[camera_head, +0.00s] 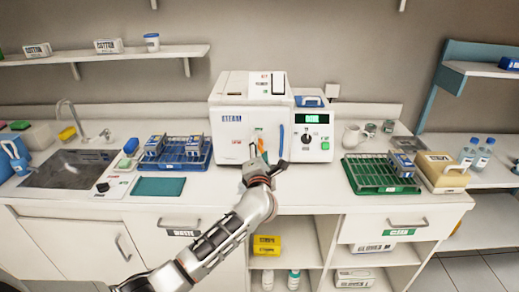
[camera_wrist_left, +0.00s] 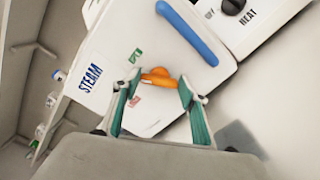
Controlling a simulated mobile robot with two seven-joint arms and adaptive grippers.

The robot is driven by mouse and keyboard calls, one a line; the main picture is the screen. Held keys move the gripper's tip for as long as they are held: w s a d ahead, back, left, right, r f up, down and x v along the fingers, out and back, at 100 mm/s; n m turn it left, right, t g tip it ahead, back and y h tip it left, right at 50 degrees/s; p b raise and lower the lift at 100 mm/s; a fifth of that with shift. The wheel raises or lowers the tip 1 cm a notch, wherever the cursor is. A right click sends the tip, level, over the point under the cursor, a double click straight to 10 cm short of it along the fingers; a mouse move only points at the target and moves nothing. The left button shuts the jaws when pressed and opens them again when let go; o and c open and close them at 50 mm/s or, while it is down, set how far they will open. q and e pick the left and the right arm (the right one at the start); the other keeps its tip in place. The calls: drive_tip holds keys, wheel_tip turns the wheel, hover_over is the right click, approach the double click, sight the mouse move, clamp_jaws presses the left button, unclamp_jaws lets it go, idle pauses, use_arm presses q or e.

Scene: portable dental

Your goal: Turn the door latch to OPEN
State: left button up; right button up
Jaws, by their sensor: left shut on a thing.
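The white sterilizer marked STEAM (camera_head: 229,140) stands on the counter against the wall. Its orange door latch (camera_head: 260,143) is on the front door, left of the blue door handle (camera_head: 281,138). In the left wrist view the orange latch (camera_wrist_left: 158,77) lies between my fingertips, with a small green label (camera_wrist_left: 135,56) and a small red label (camera_wrist_left: 137,100) on the door near it. My left gripper (camera_head: 263,160) is at the door front; in the wrist view the left gripper (camera_wrist_left: 156,90) is shut on the latch. My right gripper is not in view.
A control panel with a dark knob (camera_head: 308,138) is right of the door. A blue rack (camera_head: 177,162) and a teal mat (camera_head: 158,187) lie to the left. A green rack (camera_head: 375,185) and a tan box (camera_head: 440,172) stand to the right. The counter just right of my gripper is clear.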

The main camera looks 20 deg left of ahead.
use_arm(q)
drive_tip(key=m, duration=0.5)
drive_tip(key=shift+f+m, duration=0.1)
drive_tip(key=shift+m, duration=0.2)
idle(0.5)
drive_tip(key=o, duration=1.1)
drive_tip(key=shift+d, duration=0.1)
drive_tip(key=v, duration=1.2)
